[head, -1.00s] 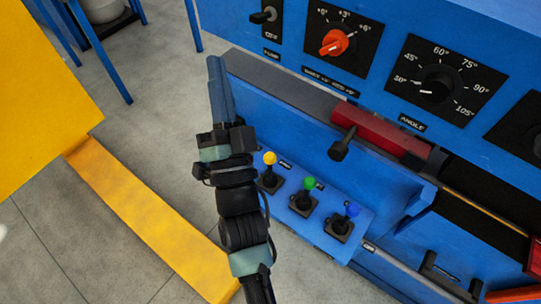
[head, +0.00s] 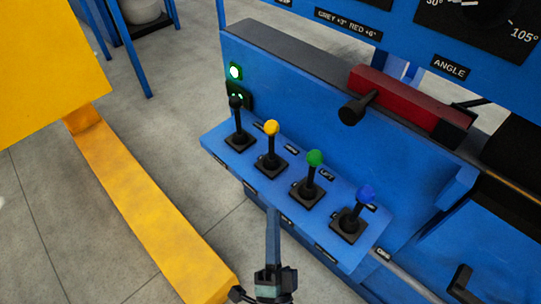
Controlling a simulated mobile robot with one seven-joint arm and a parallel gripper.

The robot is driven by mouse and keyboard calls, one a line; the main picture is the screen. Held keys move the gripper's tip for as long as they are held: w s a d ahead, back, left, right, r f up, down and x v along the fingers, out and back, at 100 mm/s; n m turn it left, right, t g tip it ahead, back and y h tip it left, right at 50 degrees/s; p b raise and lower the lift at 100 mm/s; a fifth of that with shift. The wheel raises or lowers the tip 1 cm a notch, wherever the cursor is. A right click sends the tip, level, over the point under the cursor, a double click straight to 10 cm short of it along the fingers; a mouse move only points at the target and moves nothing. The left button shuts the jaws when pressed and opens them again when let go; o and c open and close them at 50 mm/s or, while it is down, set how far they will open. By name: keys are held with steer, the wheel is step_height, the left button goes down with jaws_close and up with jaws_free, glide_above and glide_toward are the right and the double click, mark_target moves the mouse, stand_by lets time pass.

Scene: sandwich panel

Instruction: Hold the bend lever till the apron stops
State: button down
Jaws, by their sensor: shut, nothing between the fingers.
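A row of levers stands on the blue sloping panel (head: 215,148): a black-knobbed lever (head: 237,118), a yellow one (head: 271,142), a green one (head: 313,172) and a blue one (head: 360,208). A label near the green lever seems to read LIFT. The other lever labels are too small to read, so I cannot tell which is the bend lever. My gripper (head: 272,213) is shut and empty, its fingers pointing up the picture at the panel's front edge, below the yellow and green levers. I cannot tell whether it touches the panel. I cannot make out the apron for certain.
A red bar (head: 410,103) with a black knob (head: 353,108) lies behind the levers. A yellow rail (head: 150,205) runs along the left. Grey floor (head: 185,130) lies between rail and machine.

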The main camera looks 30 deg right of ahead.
mark_target(272, 135)
steer(key=shift+w, duration=0.1)
steer(key=b+x, duration=0.2)
steer(key=x, duration=1.2)
